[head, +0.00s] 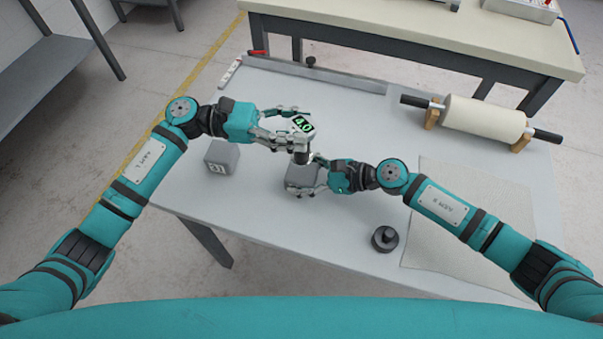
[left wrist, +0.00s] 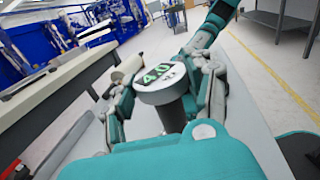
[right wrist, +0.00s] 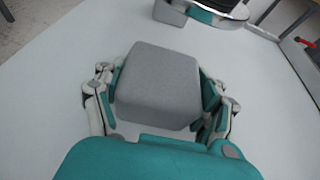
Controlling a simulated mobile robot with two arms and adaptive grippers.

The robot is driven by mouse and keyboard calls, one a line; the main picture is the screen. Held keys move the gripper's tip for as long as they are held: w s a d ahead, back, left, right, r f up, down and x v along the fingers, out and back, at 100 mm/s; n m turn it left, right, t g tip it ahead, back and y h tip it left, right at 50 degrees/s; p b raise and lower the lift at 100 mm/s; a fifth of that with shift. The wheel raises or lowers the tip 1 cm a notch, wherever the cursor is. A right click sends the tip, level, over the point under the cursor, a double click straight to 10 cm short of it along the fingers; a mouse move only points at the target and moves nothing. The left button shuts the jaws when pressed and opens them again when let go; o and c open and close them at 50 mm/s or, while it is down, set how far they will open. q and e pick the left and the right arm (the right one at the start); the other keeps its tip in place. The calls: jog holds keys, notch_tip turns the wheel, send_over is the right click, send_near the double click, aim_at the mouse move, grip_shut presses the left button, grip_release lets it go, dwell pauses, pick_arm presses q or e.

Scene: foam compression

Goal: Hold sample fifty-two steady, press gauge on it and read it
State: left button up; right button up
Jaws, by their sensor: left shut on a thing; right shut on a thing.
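My left gripper (head: 290,130) is shut on the gauge (head: 302,124), upright, with its lit display facing up. The display reads 4.0, also in the left wrist view (left wrist: 158,73). My right gripper (head: 322,178) is shut on a grey foam block (head: 299,175), one finger on either side; the block stands on the table and fills the middle of the right wrist view (right wrist: 158,85). No number shows on it. In the head view the gauge foot is above the block. In the right wrist view the block's top looks clear, so the foot seems apart from it.
A second grey foam block (head: 221,158) with a hard-to-read number stands left on the table (head: 290,225). A black round weight (head: 385,239) is at the front. A pale mat (head: 480,220) and a cream roll on a stand (head: 483,118) are at the right.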

pick_arm(q)
jog(key=shift+f, duration=1.65)
jog(key=shift+f, duration=0.3)
dwell(0.5)
jog(key=shift+f, duration=0.4)
jog(key=shift+f, duration=0.35)
dwell(0.5)
jog(key=shift+f, duration=0.3)
dwell(0.3)
jog(key=shift+r, duration=2.15)
